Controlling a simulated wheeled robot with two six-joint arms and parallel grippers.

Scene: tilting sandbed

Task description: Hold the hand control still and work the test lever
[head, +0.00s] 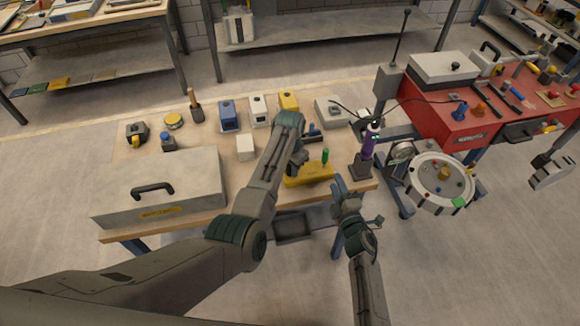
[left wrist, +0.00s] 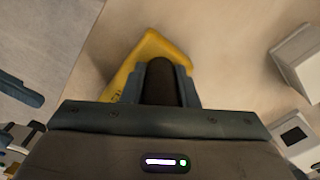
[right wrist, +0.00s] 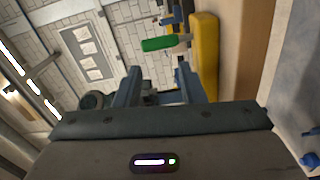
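The hand control has a yellow base (head: 309,174) near the front right of the wooden table, with a dark upright grip (left wrist: 160,84). My left gripper (head: 299,163) reaches down over it, its fingers shut on both sides of the dark grip. The green test lever (head: 325,157) stands up at the right of the yellow base. In the right wrist view the lever (right wrist: 160,44) lies beyond the fingertips, apart from them. My right gripper (right wrist: 158,82) is open and empty, in front of the table edge and to the right of the base.
A purple device on a dark stand (head: 361,169) is at the table's right corner, close to my right gripper. A large grey case (head: 190,175) fills the front left. Several small boxes stand behind. A round drum panel (head: 425,192) and red bench (head: 450,125) are at right.

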